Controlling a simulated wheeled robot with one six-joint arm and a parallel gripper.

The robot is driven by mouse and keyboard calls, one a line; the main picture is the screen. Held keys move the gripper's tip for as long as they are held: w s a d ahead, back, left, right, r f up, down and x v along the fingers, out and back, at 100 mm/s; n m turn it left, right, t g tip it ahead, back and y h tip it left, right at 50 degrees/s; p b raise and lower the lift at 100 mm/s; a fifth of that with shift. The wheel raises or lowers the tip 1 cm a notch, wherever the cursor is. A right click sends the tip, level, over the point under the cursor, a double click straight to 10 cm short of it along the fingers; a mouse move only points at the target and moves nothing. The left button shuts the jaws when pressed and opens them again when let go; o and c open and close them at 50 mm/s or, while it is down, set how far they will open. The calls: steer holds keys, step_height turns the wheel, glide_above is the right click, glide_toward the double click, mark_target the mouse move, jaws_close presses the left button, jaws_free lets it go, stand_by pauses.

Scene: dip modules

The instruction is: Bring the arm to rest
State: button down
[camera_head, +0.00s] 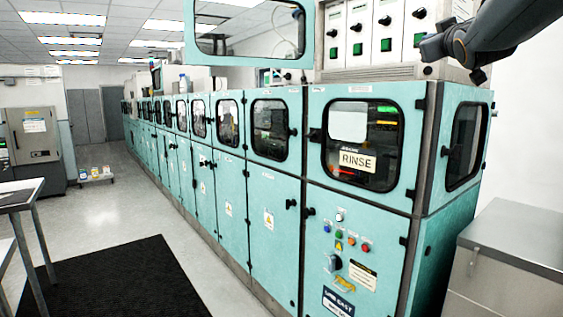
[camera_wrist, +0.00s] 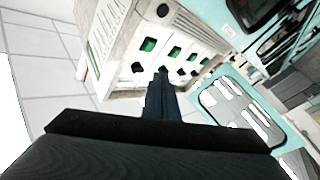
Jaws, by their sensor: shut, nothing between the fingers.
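My gripper (camera_head: 432,47) hangs in the air at the upper right of the head view, at the end of my dark arm. It is in front of the white switch cabinet on top of the teal machine line (camera_head: 270,190). In the wrist view my gripper (camera_wrist: 161,78) shows as one narrow dark bar, its fingers together with nothing between them. Behind it in that view is the white cabinet (camera_wrist: 150,25) with green switches, seen tilted. Most of my arm is outside the head view.
The teal line's near end has a window with a RINSE sign (camera_head: 357,160). A grey metal chest (camera_head: 515,250) stands at the lower right. A black mat (camera_head: 150,280) lies on the open floor, with a table (camera_head: 20,195) at the left. A raised teal window frame (camera_head: 250,52) is near the top.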

steer(key=s+a+f+m+g+y, duration=0.1)
steer(key=s+a+f+g, duration=0.15)
steer(key=f, duration=0.95)
steer(key=s+a+f+m+g, duration=0.1)
steer(key=a+f+g, duration=0.25)
steer(key=f, duration=0.95)
steer(key=s+a+f+m+g+y, duration=0.1)
steer(key=s+a+f+g, duration=0.15)
steer(key=f, duration=0.95)
steer(key=s+a+f+g, duration=0.5)
steer(key=s+f, duration=0.7)
steer(key=s+a+f+g+y+b, duration=0.1)
steer(key=s+a+f+g, duration=0.4)
steer(key=s+f, duration=0.8)
steer(key=shift+s+y, duration=0.15)
steer(key=shift+y, duration=0.15)
